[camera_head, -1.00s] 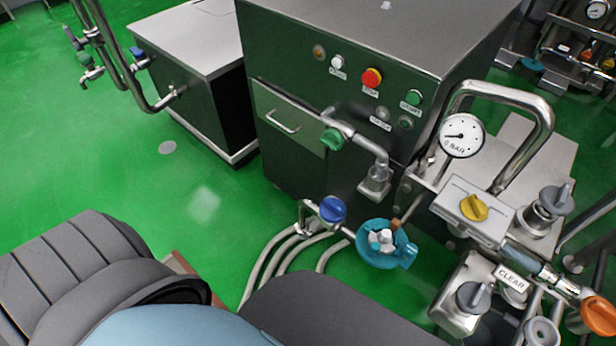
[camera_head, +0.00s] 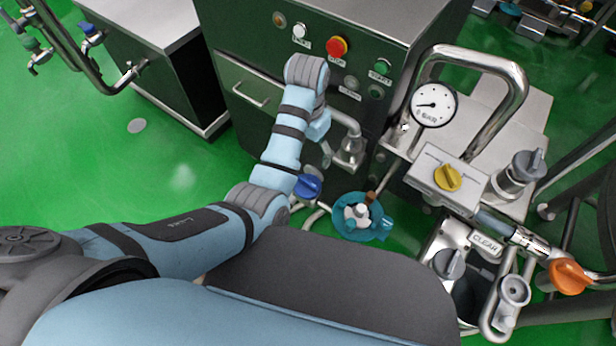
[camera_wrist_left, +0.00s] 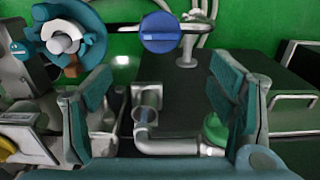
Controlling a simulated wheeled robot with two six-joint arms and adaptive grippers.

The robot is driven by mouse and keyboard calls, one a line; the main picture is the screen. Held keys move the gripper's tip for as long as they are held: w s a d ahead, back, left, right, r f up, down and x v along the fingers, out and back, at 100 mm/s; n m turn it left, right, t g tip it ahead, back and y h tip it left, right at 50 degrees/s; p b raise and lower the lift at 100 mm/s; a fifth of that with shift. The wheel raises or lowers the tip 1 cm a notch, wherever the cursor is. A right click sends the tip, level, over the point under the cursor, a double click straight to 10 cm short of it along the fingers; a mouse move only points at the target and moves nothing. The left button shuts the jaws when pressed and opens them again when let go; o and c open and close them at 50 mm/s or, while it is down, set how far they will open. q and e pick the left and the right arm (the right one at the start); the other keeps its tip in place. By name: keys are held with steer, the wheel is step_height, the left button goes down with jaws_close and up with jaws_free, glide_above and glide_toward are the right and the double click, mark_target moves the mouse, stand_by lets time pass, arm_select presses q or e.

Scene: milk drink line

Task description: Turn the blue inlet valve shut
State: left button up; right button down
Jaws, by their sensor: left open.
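A blue valve handle (camera_head: 308,187) is on a pipe low in front of the green cabinet, partly covered by my left forearm. In the left wrist view the round blue handle (camera_wrist_left: 160,32) shows at top centre, beyond my fingertips. My left gripper (camera_wrist_left: 160,100) is open, its two teal pads apart with nothing held between them. The handle is not touched. In the head view my arm rises in front of the cabinet and mostly hides the gripper. My right gripper is not in view.
A teal round fitting (camera_head: 362,216) sits just right of the blue valve. A pressure gauge (camera_head: 433,104), yellow knob (camera_head: 448,178) and orange handle (camera_head: 568,277) stand to the right. Another blue handle (camera_head: 91,27) is far left.

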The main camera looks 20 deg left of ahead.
mark_target(308, 181)
arm_select(q)
step_height(308, 181, down, 14)
steer(key=b, duration=0.5)
steer(key=shift+f, duration=0.2)
steer(key=shift+c, duration=0.2)
